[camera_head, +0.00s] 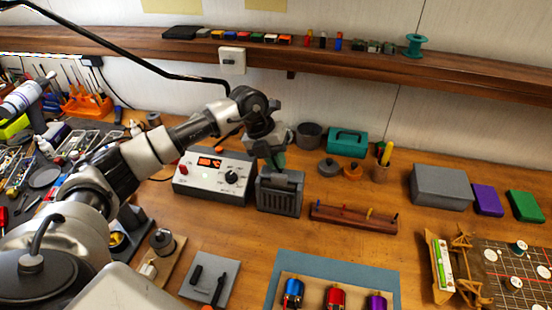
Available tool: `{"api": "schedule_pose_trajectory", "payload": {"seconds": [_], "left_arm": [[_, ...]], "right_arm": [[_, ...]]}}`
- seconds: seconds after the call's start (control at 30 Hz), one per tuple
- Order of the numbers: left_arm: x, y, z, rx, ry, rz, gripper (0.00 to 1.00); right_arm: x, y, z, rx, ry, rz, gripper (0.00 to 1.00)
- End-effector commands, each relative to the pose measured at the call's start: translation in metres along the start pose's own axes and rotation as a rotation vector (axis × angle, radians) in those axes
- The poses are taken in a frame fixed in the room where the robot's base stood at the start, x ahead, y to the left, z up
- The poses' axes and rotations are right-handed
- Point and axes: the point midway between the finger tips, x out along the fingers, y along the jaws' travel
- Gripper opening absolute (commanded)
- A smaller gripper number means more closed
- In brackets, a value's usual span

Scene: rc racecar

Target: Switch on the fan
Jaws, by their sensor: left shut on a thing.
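A small dark grey box with a slotted front, which looks like the fan (280,196), stands on the wooden bench right of a control unit. My left arm reaches in from the left, and my left gripper (275,163) points down at the top of this box. Its fingertips are shut at the box's top edge. The fingers and wrist hide part of the top, so a switch there cannot be made out. I cannot tell whether the fan is running. My right gripper is not in view.
A white control unit (205,186) with a lit red display stands close left of the fan. A wooden rack (350,220) lies at its front right. A grey pot (309,135) and teal case (347,142) stand behind. A blue mat (381,285) with motors lies in front.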

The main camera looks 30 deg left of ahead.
Motion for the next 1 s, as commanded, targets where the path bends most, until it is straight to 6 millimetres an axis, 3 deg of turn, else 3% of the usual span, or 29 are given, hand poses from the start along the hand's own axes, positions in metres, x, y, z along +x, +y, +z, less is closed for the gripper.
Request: {"api": "schedule_pose_trajectory", "payload": {"seconds": [0.4,1.0], "left_arm": [[0.000,-0.014,0.001,0.003,-0.002,0.274,0.00],[0.011,-0.029,0.001,0.001,-0.003,0.728,0.00]], "right_arm": [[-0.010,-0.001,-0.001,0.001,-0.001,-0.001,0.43],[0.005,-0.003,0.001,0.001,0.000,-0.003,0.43]]}}
